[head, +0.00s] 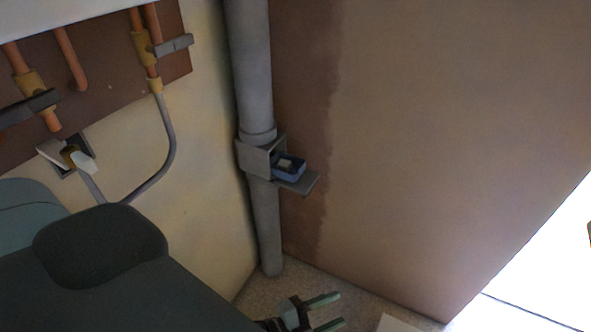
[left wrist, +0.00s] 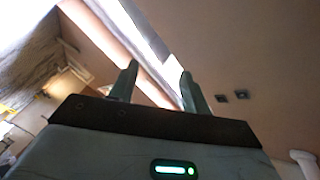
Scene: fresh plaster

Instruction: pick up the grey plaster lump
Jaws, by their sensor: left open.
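I cannot clearly make out a grey plaster lump in either view. A small blue box (head: 290,174) sits on a grey bracket (head: 302,184) fixed to the upright pipe. A small pale piece (head: 287,162) shows in the box, too small to identify. My left gripper (head: 328,312) is at the bottom edge of the head view, below the bracket and well apart from it. Its two green fingers are spread with nothing between them. The open fingers also show in the left wrist view (left wrist: 159,76). My right gripper is in neither view.
A grey pipe (head: 250,70) stands in the corner. A brown board (head: 110,85) with copper pipes and valves is on the cream wall at left. The brown wall (head: 440,130) has a darker strip beside the pipe. A bright opening (head: 545,270) lies at right.

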